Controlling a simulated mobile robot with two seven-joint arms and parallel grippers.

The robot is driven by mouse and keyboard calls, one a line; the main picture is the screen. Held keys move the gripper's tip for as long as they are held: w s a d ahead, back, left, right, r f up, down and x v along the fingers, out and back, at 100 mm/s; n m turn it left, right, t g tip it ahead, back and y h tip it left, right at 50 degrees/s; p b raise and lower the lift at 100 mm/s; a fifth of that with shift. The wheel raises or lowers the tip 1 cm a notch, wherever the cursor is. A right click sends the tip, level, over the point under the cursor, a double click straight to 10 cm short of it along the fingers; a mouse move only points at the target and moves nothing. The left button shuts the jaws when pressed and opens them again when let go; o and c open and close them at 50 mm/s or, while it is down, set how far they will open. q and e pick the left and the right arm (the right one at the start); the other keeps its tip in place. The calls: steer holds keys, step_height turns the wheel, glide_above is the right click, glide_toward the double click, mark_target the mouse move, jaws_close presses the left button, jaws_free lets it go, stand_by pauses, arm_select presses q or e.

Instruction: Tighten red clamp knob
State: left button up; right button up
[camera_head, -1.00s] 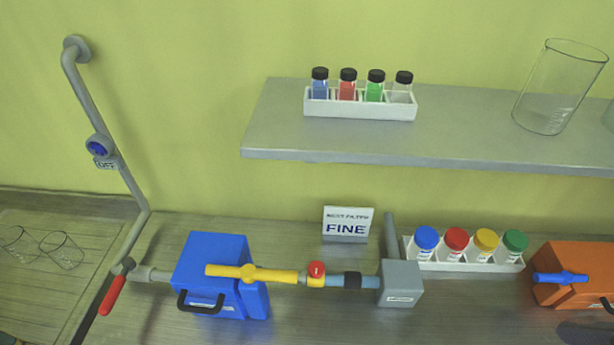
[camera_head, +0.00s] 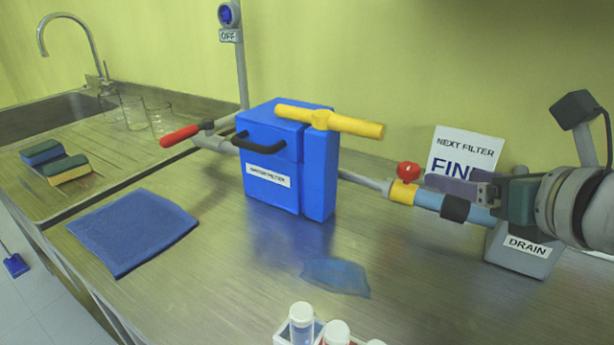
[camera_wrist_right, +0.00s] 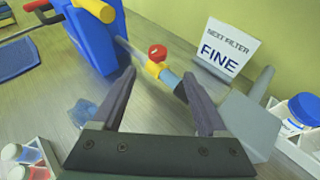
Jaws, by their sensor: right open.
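The red clamp knob (camera_head: 408,170) sits on top of a yellow clamp collar (camera_head: 403,193) on the horizontal pipe. My right gripper (camera_head: 438,186) comes in from the right, open and empty, its fingers pointing toward the knob. In the right wrist view, the knob (camera_wrist_right: 157,52) and collar (camera_wrist_right: 156,68) lie just beyond the fingertips, roughly centred between the two spread fingers (camera_wrist_right: 160,78). No contact with the knob shows. The fingers partly cover the sign behind. My left gripper is not in view.
A blue filter housing (camera_head: 285,165) with a yellow handle (camera_head: 345,123) stands left of the knob. A "NEXT FILTER FINE" sign (camera_head: 465,143) stands behind, and a grey drain box (camera_head: 520,258) at right. A vial rack (camera_head: 282,336) is in front; a blue cloth (camera_head: 133,230) lies left.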

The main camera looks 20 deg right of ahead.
mark_target(413, 169)
steer(key=shift+n, duration=0.4)
steer(key=b+x, duration=0.1)
steer(key=x, duration=0.4)
steer(key=b+x, duration=0.1)
steer(key=x, duration=0.4)
steer(key=shift+w+a, duration=0.2)
steer(key=shift+w, duration=0.05)
steer(key=c, duration=0.4)
jaws_close()
